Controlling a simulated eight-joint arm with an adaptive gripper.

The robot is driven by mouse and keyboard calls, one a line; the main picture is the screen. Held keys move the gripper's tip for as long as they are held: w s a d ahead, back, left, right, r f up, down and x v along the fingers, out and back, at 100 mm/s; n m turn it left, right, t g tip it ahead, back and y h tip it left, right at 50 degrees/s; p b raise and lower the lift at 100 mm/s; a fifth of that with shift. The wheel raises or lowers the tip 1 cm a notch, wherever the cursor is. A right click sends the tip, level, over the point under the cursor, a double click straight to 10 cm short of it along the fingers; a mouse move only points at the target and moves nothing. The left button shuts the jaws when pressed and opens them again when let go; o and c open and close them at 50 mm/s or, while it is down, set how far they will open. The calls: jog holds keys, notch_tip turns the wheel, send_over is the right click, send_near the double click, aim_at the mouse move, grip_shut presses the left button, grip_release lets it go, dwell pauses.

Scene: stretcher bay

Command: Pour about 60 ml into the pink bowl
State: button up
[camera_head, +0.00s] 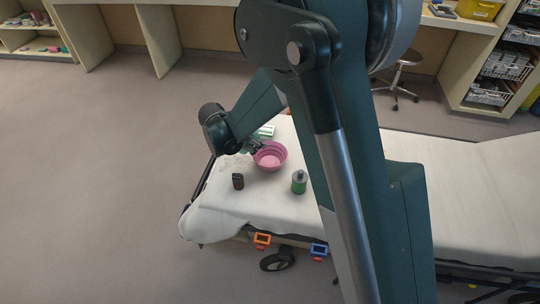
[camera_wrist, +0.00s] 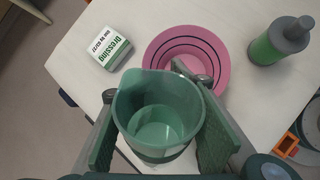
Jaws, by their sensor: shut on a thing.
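A pink bowl (camera_head: 271,165) with dark rings inside stands on the white stretcher top. It also shows in the wrist view (camera_wrist: 222,52), partly hidden behind a green see-through cup (camera_wrist: 160,105). My gripper (camera_wrist: 156,92) is shut on this cup, with one finger on each side. The cup looks close to upright, its mouth toward the wrist camera. A paler round patch shows low inside it; I cannot tell whether it is liquid or the cup's bottom. In the head view my gripper (camera_head: 252,147) is beside the bowl's left rim, and the cup is hard to make out.
A green bottle (camera_head: 299,183) with a grey top stands right of the bowl. A small dark container (camera_head: 238,181) stands at the front left. A dressing box (camera_wrist: 104,47) lies behind the bowl. Orange (camera_head: 262,240) and blue (camera_head: 318,249) brackets hang on the stretcher's front edge.

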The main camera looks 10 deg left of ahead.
jog(key=shift+s+a+f+n+t+h+b, duration=0.15)
jog(key=shift+a+t+h+b, duration=0.2)
jog(key=shift+h+b, duration=0.35)
jog(key=shift+s+a+f+n+t+h+b, duration=0.15)
jog(key=shift+a+t+h+b, duration=0.3)
jog(key=shift+b, duration=0.35)
jog(key=shift+s+a+r+n+t+h, duration=0.1)
jog(key=shift+a+r+n+t+h, duration=0.2)
jog(key=shift+h, duration=0.5)
jog(key=shift+a+r+n+t+h, duration=0.1)
jog(key=shift+a+r+t+h, duration=0.2)
jog(key=shift+h, duration=0.45)
jog(key=shift+r+t+h, duration=0.15)
jog(key=shift+t+h, duration=0.15)
